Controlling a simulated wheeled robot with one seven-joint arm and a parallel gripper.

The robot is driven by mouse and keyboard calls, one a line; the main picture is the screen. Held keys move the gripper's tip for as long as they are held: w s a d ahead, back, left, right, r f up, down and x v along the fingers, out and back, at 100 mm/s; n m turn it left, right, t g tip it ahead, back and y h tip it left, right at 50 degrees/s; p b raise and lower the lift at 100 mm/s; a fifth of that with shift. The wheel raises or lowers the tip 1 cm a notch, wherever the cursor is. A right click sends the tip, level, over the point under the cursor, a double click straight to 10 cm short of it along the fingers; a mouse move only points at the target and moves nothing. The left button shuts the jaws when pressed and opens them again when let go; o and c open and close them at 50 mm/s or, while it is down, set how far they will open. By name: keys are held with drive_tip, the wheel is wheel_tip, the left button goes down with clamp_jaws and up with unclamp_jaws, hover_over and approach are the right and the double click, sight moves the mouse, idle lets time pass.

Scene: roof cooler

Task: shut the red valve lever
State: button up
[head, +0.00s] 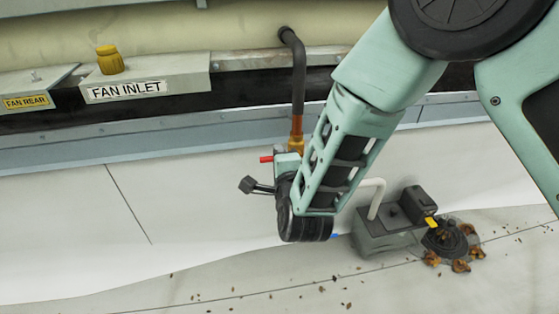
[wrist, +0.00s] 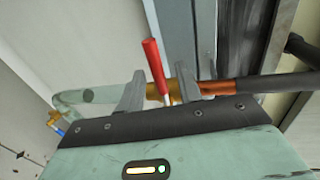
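The red valve lever (wrist: 153,57) stands up between the two fingers of my gripper (wrist: 158,90) in the wrist view. The fingers are apart, with visible space on both sides of the lever; I cannot tell whether either touches it. The lever's lower end is partly hidden by my gripper's body. A brass fitting (wrist: 186,88) and copper pipe (wrist: 235,87) lie behind the fingers. In the head view only the red lever's tip (head: 266,159) shows, left of my wrist. The copper and brass part of the pipe (head: 296,128) shows above it. My fingers are hidden there.
A dark pipe (head: 299,75) drops from the wall near my wrist. A pump-like grey box (head: 385,235) with a pale bent pipe (head: 375,197) stands right of it. Fallen leaves (head: 460,266) lie near it. A FAN INLET box (head: 145,78) is at upper left. The left floor is clear.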

drive_tip(key=p+v, duration=0.4)
drive_tip(key=v, duration=1.3)
drive_tip(key=shift+s, duration=0.2)
drive_tip(key=shift+d+r, duration=0.1)
drive_tip(key=s+d+r+n+g+h+p, duration=0.1)
drive_tip(key=s+d+r+n+g+h, duration=0.1)
drive_tip(key=s+d+r+n+g, duration=0.7)
drive_tip(key=s+d+r+n+g+h+p, duration=0.15)
drive_tip(key=s+d+n+g, duration=0.35)
drive_tip(key=n, duration=0.8)
wheel_tip(320, 180, up, 37)
drive_tip(key=w+g+p, duration=0.1)
drive_tip(key=p, duration=3.6)
drive_tip(key=shift+n, duration=0.3)
